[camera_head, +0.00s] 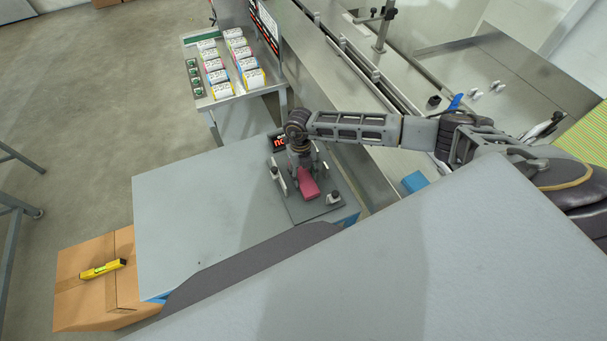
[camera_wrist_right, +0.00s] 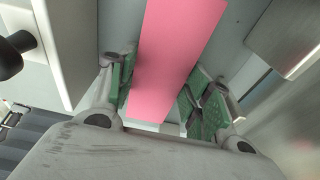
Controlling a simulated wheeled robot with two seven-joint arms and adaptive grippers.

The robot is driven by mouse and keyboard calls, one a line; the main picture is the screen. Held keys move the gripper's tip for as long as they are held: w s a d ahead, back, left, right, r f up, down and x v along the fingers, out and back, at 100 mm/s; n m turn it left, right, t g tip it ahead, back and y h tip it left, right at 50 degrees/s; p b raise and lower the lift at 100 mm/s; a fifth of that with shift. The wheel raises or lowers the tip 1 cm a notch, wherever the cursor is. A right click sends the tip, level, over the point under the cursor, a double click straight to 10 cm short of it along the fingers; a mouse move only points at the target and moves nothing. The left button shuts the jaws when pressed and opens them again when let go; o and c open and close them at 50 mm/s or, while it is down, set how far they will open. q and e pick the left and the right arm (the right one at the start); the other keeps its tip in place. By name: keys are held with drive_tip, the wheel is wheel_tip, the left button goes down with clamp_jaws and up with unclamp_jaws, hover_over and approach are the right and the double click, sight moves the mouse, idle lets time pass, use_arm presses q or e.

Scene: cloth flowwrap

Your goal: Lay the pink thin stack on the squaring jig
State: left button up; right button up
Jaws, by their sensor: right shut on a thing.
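The pink thin stack (camera_head: 308,185) is a flat pink slab over the dark squaring jig (camera_head: 312,209) on the grey table. My right gripper (camera_head: 302,174) is shut on the stack and points down above the jig. In the right wrist view the pink stack (camera_wrist_right: 172,65) lies between the two green-padded fingers (camera_wrist_right: 160,95). I cannot tell whether the stack touches the jig plate. The gripper hides part of the jig. My left gripper is not in view.
A steel conveyor (camera_head: 345,110) runs at the right. The table's left part is clear.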

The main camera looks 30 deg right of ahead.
sight(302, 172)
drive_tip(key=shift+f, duration=0.2)
drive_tip(key=shift+f, duration=0.2)
drive_tip(key=o, duration=0.8)
drive_tip(key=shift+r, duration=0.15)
drive_tip(key=shift+r, duration=0.2)
wheel_tip(302, 172, up, 12)
drive_tip(key=w+b, duration=0.1)
drive_tip(key=shift+w+f+b, duration=0.2)
drive_tip(key=shift+w+b, duration=0.2)
